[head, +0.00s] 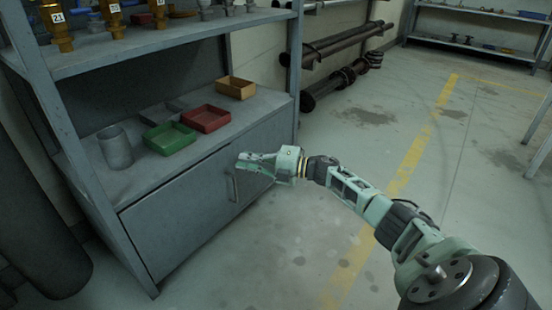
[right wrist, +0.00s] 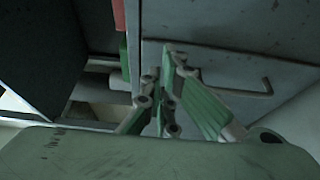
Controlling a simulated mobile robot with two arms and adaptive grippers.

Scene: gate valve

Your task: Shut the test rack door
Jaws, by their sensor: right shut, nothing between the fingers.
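The test rack (head: 70,150) is a grey metal frame at the left of the head view, with a closed-in cabinet under its lower shelf. Its grey door (head: 180,215) has a bar handle (head: 232,187) near its right edge. A thin dark line runs along the door's top; I cannot tell whether it stands slightly ajar. In the right wrist view a grey panel (right wrist: 230,45) with a handle (right wrist: 240,88) lies beyond the fingers. My right gripper (head: 241,161) is shut and empty, in front of the cabinet near the handle; contact is unclear. My left gripper is out of view.
On the shelf are a grey cylinder (head: 115,147), a green tray (head: 170,138), a red tray (head: 206,118) and an orange tray (head: 236,88). Brass valves stand above. Pipes (head: 345,45) line the back wall. The floor (head: 290,240) right of the cabinet is clear.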

